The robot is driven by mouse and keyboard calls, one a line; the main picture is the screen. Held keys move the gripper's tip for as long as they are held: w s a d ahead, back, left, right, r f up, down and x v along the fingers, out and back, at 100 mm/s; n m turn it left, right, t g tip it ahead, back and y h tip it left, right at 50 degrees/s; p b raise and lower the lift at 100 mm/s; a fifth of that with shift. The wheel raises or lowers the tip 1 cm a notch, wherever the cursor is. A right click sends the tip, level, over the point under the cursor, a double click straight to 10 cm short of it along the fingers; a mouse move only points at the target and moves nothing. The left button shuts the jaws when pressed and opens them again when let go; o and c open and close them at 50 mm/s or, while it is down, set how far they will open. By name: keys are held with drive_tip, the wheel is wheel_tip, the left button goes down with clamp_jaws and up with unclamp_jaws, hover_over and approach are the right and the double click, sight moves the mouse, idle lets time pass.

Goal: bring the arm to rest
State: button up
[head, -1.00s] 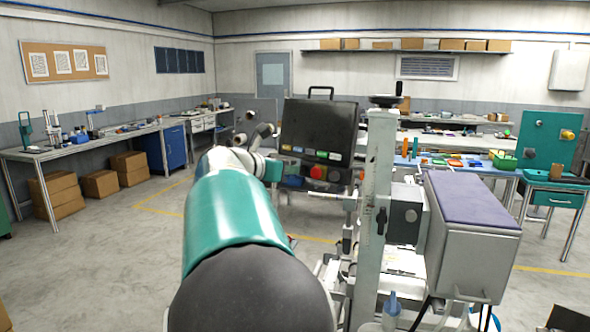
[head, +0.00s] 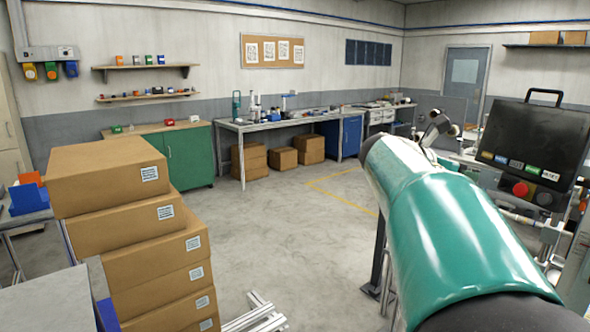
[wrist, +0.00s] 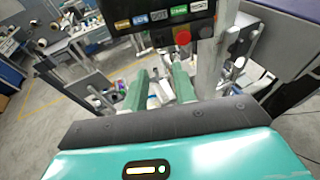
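My gripper (wrist: 160,76) shows in the wrist view as two green fingers standing apart, with a gap between them. It is open and I see nothing held. Beyond the fingers is a cluttered machine area with a dark panel (wrist: 160,22) carrying coloured labels and a red button. In the head view my teal arm reaches forward at the right and hides what lies behind it. I cannot make out the fingers there.
The dark control panel (head: 530,150) stands close to my arm at the right. Stacked cardboard boxes (head: 135,235) rise at the near left. A long workbench (head: 270,122) and a green cabinet (head: 190,155) line the back. The floor (head: 270,225) between is open.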

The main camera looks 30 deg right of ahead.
drive_tip(key=w+a+f+m+t+y, duration=0.1)
drive_tip(key=a+f+m+t+y, duration=0.15)
drive_tip(key=a+f, duration=0.4)
drive_tip(key=a+f+m+t+y, duration=0.2)
drive_tip(key=a+f+m+y, duration=0.1)
drive_tip(key=a, duration=0.7)
drive_tip(key=w+a+f+m+t+y, duration=0.1)
drive_tip(key=a+f+m+t+y, duration=0.15)
drive_tip(key=a+f, duration=0.4)
drive_tip(key=s+a+f+m+y, duration=0.2)
drive_tip(key=a, duration=0.5)
drive_tip(key=s+a+f+m+t+y, duration=0.1)
drive_tip(key=a+f+m+y, duration=0.1)
drive_tip(key=a, duration=0.5)
drive_tip(key=s+a+f+m+y, duration=0.2)
drive_tip(key=a+f+m, duration=0.1)
drive_tip(key=a, duration=0.5)
drive_tip(key=shift+s+f+m+y, duration=0.3)
drive_tip(key=shift+f+m+y, duration=0.1)
drive_tip(key=shift+m, duration=0.1)
drive_tip(key=shift+d, duration=0.15)
